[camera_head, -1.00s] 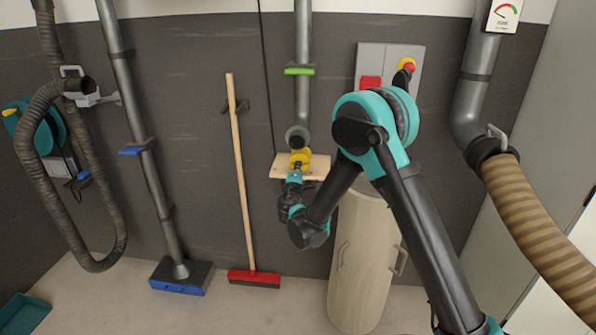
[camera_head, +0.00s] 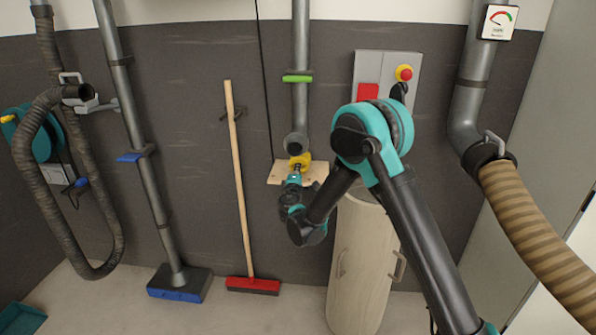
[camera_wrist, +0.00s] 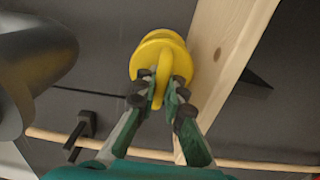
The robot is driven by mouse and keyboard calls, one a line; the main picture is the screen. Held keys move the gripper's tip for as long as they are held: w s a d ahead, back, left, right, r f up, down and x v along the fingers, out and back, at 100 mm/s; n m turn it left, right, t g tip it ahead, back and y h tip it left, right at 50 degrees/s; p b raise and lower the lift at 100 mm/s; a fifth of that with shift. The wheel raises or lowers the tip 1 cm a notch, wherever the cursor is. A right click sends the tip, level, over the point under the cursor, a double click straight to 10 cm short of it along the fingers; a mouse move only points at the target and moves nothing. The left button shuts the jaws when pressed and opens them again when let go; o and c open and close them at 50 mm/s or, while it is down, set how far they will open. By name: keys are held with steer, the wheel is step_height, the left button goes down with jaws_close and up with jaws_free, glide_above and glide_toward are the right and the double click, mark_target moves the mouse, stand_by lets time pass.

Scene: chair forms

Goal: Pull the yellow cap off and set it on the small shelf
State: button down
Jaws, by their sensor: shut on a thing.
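The yellow cap (camera_head: 300,161) is a round disc with a grip tab. My gripper (camera_wrist: 165,85) is shut on this tab, one finger on each side, in the wrist view. The cap (camera_wrist: 150,42) is off the grey pipe, whose open end (camera_wrist: 55,50) shows to its left. The small shelf (camera_head: 283,175) is a pale wooden board on the wall below the pipe end. In the wrist view the shelf (camera_wrist: 228,50) runs close along the cap's right side. I cannot tell whether cap and shelf touch.
A red broom (camera_head: 252,285) leans on the wall to the left. A pale cylindrical bin (camera_head: 358,265) stands below and right of the shelf. A grey switch box (camera_head: 370,65) with a red button is up right. A ribbed hose (camera_head: 535,240) hangs at the right.

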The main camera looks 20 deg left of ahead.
steer(key=shift+f, duration=0.35)
stand_by(0.6)
steer(key=c, duration=1.3)
jaws_free()
steer(key=shift+s, duration=0.15)
steer(key=shift+v, duration=5.85)
steer(key=shift+d, duration=0.1)
